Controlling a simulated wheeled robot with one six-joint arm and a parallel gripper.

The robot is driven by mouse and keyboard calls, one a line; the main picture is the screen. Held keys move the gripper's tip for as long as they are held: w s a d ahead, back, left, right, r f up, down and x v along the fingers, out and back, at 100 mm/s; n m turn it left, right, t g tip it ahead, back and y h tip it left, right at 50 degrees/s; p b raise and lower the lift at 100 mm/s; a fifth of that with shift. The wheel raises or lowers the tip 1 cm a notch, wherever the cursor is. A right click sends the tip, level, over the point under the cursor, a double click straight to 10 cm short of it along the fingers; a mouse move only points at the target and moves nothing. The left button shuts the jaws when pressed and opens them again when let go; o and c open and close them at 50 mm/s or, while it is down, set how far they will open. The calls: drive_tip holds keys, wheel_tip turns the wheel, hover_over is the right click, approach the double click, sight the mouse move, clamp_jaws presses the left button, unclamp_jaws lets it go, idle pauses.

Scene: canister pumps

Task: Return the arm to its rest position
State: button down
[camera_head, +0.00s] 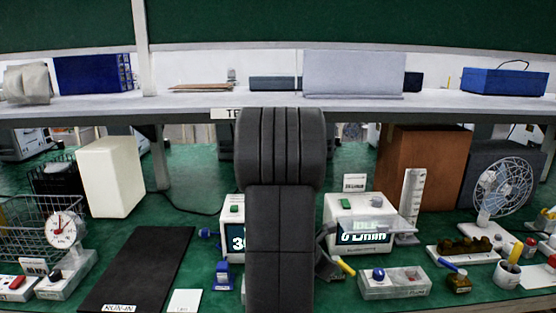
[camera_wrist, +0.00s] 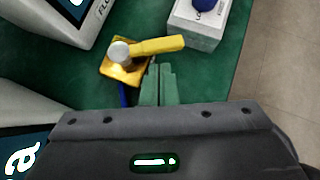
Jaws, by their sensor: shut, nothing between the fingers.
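My gripper (camera_wrist: 158,84) shows in the wrist view with its two greenish fingers close together, shut and empty. Its tips are just beside a small brass-coloured block (camera_wrist: 119,74) with a round metal cap and a yellow lever (camera_wrist: 157,45); I cannot tell if they touch. In the head view my dark arm stands upright in the middle and hides part of the bench. The yellow lever (camera_head: 345,266) shows right of the arm. White pumps with lit displays stand on either side, one left (camera_head: 232,212) and one right (camera_head: 345,208).
A white box with a blue knob (camera_head: 395,290) is right of the lever. A black mat (camera_head: 140,265), a dial scale (camera_head: 62,230) and a wire basket stand left. A fan (camera_head: 505,185) and small parts stand right. A grey shelf (camera_head: 180,104) crosses behind my arm.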

drive_tip(key=shift+w+d+f, duration=0.1)
drive_tip(key=shift+d+f, duration=0.1)
drive_tip(key=shift+d, duration=0.65)
drive_tip(key=shift+s+a+r, duration=0.25)
drive_tip(key=shift+a+r, duration=0.1)
drive_tip(key=shift+r, duration=0.1)
drive_tip(key=shift+s+a+r+p, duration=0.1)
drive_tip(key=shift+a+p, duration=0.15)
drive_tip(key=shift+p, duration=0.5)
drive_tip(key=shift+w+a+m+g+h+p, duration=0.3)
drive_tip(key=shift+m+g+p, duration=0.3)
drive_tip(key=shift+m+p, duration=0.25)
drive_tip(key=shift+a+m+g+p, duration=0.35)
drive_tip(key=shift+m+g+p, duration=0.2)
drive_tip(key=shift+p, duration=0.3)
drive_tip(key=shift+a+f, duration=0.2)
drive_tip(key=shift+a, duration=0.05)
drive_tip(key=a, duration=0.4)
drive_tip(key=shift+s+f, duration=0.1)
drive_tip(key=shift+s, duration=0.25)
drive_tip(key=v, duration=0.9)
